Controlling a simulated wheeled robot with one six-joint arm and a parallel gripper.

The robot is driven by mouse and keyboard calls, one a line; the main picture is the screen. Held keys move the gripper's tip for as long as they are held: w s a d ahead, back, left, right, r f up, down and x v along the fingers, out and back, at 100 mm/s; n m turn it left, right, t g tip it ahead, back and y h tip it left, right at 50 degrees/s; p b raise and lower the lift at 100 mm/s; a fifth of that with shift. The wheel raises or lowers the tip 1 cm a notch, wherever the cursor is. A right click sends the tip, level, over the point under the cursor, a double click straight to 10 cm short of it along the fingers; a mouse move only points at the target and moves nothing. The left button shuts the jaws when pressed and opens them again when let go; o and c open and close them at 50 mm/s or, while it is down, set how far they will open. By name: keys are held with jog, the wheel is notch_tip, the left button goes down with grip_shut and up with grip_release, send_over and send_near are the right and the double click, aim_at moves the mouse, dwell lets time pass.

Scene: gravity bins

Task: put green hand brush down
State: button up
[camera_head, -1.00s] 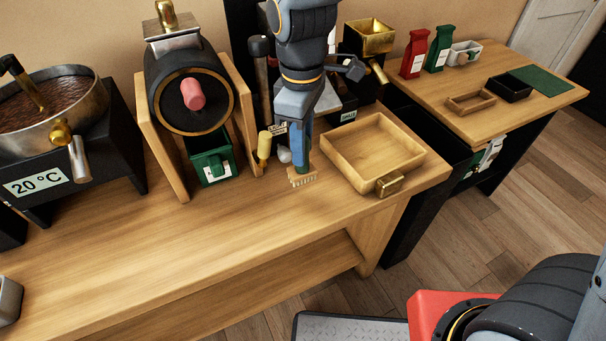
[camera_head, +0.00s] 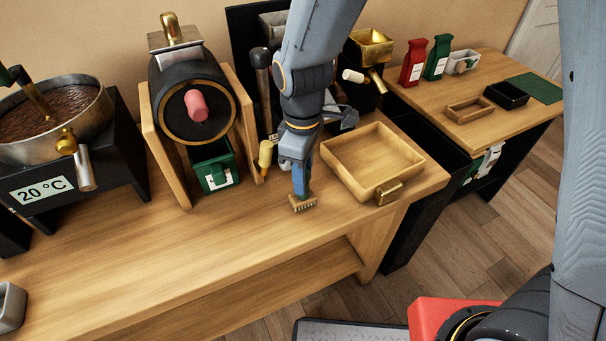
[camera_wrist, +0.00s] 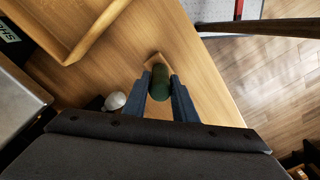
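The green hand brush has a green handle and a pale wooden head with bristles (camera_head: 303,203). It hangs upright, bristles down, below my gripper (camera_head: 302,182), close over the wooden bench top left of the tray. I cannot tell whether the bristles touch the wood. In the wrist view, the rounded green handle (camera_wrist: 160,82) sits between the two blue-grey fingers of my gripper (camera_wrist: 161,80), with the wooden head (camera_wrist: 158,60) beyond it. The fingers are shut on the handle, and they hide most of it in the head view.
A wooden tray (camera_head: 333,187) with a brass handle stands right of the brush. A drum machine (camera_head: 165,135) with a green drawer (camera_head: 215,172) and a yellow-handled tool (camera_head: 265,155) stand to the left.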

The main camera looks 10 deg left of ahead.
jog(key=o, duration=0.4)
jog(key=shift+c, duration=0.2)
jog(key=shift+r, duration=0.1)
notch_tip(320, 180, up, 12)
jog(key=b, duration=0.3)
jog(key=s+d+f+m, duration=0.1)
jog(key=d+f+m, duration=0.1)
jog(key=d+m, duration=0.3)
jog(key=d+f+m, duration=0.3)
jog(key=d+m, duration=0.2)
jog(key=d, duration=0.6)
jog(key=s+d+f+m+t, duration=0.1)
jog(key=d+f+m, duration=0.2)
jog(key=d+m, duration=0.2)
jog(key=d, duration=0.3)
jog(key=shift+s+d+f+p, duration=0.25)
jog(key=shift+s+p, duration=0.05)
jog(key=shift+s, duration=0.05)
